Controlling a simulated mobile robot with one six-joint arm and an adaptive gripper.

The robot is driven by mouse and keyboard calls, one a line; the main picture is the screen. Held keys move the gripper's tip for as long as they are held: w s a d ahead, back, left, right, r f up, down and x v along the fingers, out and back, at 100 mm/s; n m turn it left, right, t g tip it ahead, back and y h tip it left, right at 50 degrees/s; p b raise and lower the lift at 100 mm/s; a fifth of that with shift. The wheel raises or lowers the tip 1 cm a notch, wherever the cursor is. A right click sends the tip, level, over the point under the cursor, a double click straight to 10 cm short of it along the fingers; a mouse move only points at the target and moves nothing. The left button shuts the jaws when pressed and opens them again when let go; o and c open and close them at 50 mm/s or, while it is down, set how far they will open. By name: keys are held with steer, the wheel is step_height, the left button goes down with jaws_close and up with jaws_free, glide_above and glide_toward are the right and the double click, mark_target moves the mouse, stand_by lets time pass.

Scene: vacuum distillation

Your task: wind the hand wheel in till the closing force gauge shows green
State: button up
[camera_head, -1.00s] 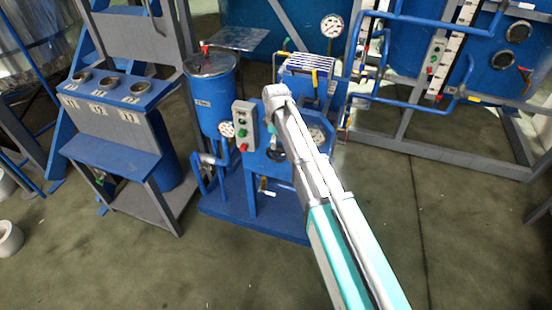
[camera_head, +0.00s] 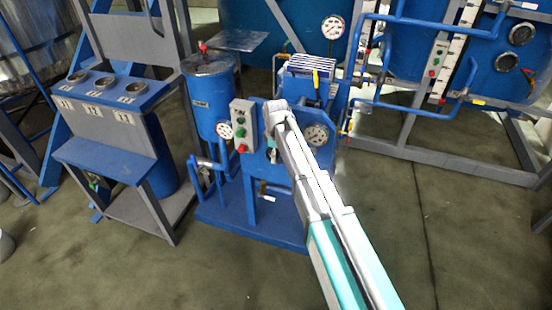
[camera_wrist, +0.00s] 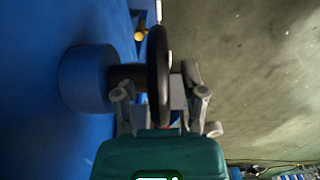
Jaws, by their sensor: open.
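The hand wheel (camera_wrist: 157,78) shows in the wrist view as a black disc seen nearly edge-on. Its dark shaft runs left to a round blue hub (camera_wrist: 84,79) on the blue machine. My gripper (camera_wrist: 161,92) is open, with one grey finger on each side of the wheel's rim. I cannot tell whether either finger touches it. In the head view my arm hides most of the wheel and gripper. I cannot tell which gauge is the closing force gauge.
A grey button box (camera_head: 243,126) and a smaller gauge (camera_head: 224,130) are left of my arm. Another gauge (camera_head: 333,27) stands above the machine. A blue console (camera_head: 110,95) is at left, and a pipe frame (camera_head: 440,162) at right. Floor in front is clear.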

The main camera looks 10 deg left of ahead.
steer(key=shift+f, duration=0.1)
steer(key=shift+c, duration=0.2)
jaws_close()
stand_by(0.4)
steer(key=shift+s+d+f+y+b, duration=0.1)
steer(key=shift+y+b, duration=0.05)
steer(key=shift+y, duration=0.45)
steer(key=shift+d+y+b, duration=0.1)
steer(key=shift+y+b, duration=0.05)
steer(key=shift+y, duration=0.45)
steer(key=shift+a+y+b, duration=0.15)
steer(key=shift+y+b, duration=0.3)
steer(key=shift+y, duration=0.65)
steer(key=shift+o, duration=0.2)
jaws_free()
